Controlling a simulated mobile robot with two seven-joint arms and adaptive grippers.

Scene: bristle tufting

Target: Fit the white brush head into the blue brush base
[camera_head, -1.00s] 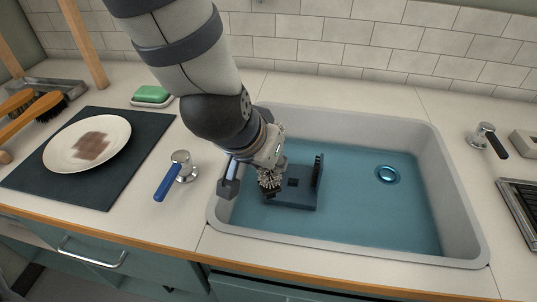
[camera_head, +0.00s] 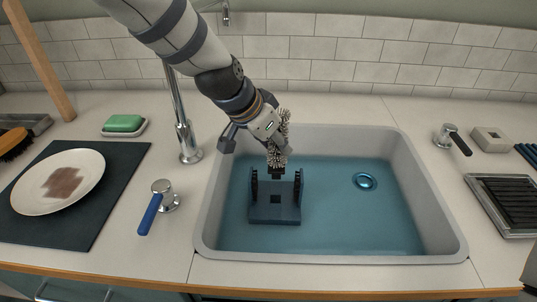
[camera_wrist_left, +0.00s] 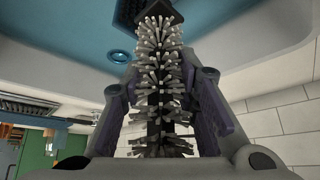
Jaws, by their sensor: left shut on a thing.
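The white brush head (camera_head: 277,158), a dark core with pale bristles all round, is held by my left gripper (camera_head: 268,140) over the left part of the sink. In the left wrist view the brush head (camera_wrist_left: 158,65) runs between the two fingers, its dark end pointing away. The blue brush base (camera_head: 275,214) stands in the sink, with dark uprights at its sides and a square dark socket in its plate. The brush head's lower end is above the base's back part; whether they touch is unclear. My right gripper is not in view.
The grey sink (camera_head: 440,190) has a raised rim and a drain (camera_head: 364,181). A tall faucet (camera_head: 184,130) and a blue-handled tap (camera_head: 152,210) stand left of it. A plate (camera_head: 85,170) lies on a dark mat. The sink's right side is clear.

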